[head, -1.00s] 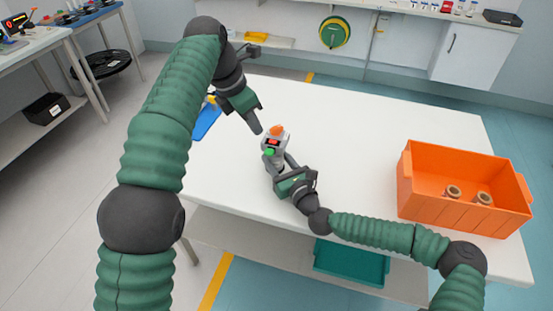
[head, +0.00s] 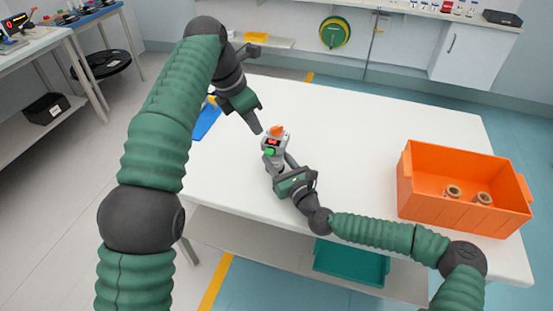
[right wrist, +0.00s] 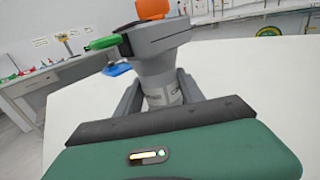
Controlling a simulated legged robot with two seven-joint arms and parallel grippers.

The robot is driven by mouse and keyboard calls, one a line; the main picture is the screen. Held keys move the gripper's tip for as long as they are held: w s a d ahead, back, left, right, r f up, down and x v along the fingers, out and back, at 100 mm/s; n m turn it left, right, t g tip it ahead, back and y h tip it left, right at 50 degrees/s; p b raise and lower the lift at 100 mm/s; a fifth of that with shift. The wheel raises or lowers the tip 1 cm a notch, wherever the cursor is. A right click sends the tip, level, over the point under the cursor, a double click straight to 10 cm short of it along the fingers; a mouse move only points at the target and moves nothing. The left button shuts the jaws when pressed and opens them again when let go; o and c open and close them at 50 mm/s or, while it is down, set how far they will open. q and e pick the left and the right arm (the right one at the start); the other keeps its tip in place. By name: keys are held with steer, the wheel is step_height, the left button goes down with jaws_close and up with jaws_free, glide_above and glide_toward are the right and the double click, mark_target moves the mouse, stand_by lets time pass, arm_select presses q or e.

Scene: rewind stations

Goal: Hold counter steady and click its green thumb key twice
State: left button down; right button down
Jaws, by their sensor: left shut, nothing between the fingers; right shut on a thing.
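The counter (head: 271,143) is a grey hand-held device with an orange top, a small dark display with red marks and a green thumb key (head: 270,152). My right gripper (head: 284,165) is shut on its grey body and holds it upright over the white table. In the right wrist view the counter (right wrist: 160,50) stands between the two fingers, its green key (right wrist: 102,43) sticking out to the left. My left gripper (head: 257,129) is shut and empty. Its fingertips are just above and left of the counter, seemingly apart from it.
An orange crate (head: 420,205) with two brown spools stands at the right of the white table (head: 370,130). A blue item (head: 207,122) lies at the table's left edge, partly hidden by my left arm. A teal bin (head: 350,262) is below. The table's middle is clear.

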arm_select(q)
steer(key=m+t+h, duration=0.3)
steer(key=m+t, duration=0.2)
steer(key=m, duration=0.1)
glide_toward(275, 145)
steer(key=shift+x, duration=2.5)
